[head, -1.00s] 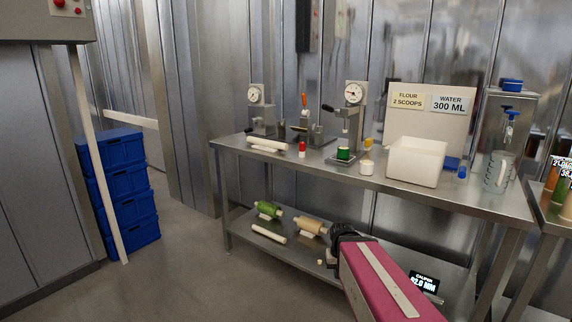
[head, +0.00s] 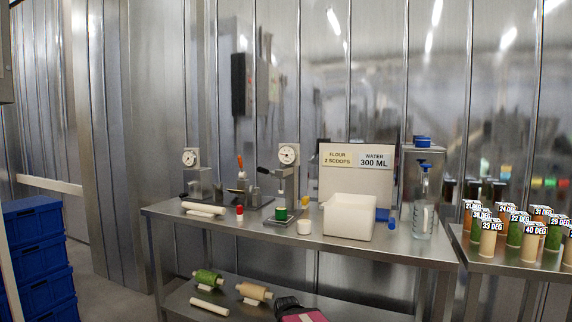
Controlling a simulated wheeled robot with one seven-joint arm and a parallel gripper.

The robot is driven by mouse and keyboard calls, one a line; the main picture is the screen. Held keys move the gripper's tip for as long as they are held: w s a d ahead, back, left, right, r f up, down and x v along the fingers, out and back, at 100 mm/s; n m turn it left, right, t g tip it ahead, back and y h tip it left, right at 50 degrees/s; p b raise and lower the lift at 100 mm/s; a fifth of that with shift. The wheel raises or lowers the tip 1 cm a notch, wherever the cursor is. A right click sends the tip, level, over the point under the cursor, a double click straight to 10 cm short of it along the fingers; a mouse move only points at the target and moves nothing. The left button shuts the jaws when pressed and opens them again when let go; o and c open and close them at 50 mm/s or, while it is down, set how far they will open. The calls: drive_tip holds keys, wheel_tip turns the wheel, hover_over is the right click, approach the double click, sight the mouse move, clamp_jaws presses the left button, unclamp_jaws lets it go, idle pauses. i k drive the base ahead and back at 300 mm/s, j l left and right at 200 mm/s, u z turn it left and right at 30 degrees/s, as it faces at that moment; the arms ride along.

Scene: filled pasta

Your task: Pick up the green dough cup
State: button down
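A small green cup (head: 281,213) sits on the steel table (head: 385,248), under the right-hand dial press (head: 288,172). Its top and side show, and it looks upright. My gripper (head: 286,302) is a dark shape at the bottom edge, in front of the lower shelf and well below the cup. It is apart from the cup, and its fingers are too small and cut off to read. Several green and tan cylinders with degree labels, such as a green one (head: 515,232), stand on the right side table.
A white cup (head: 304,227) and a white bin (head: 349,216) stand right of the green cup. A red-topped item (head: 239,212) and white rolls (head: 204,208) lie left. A green roll (head: 207,279) is on the lower shelf. Blue crates (head: 38,255) stand far left.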

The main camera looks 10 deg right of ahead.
sight(281, 212)
drive_tip(key=i+j+z, duration=0.7)
drive_tip(key=j, duration=0.35)
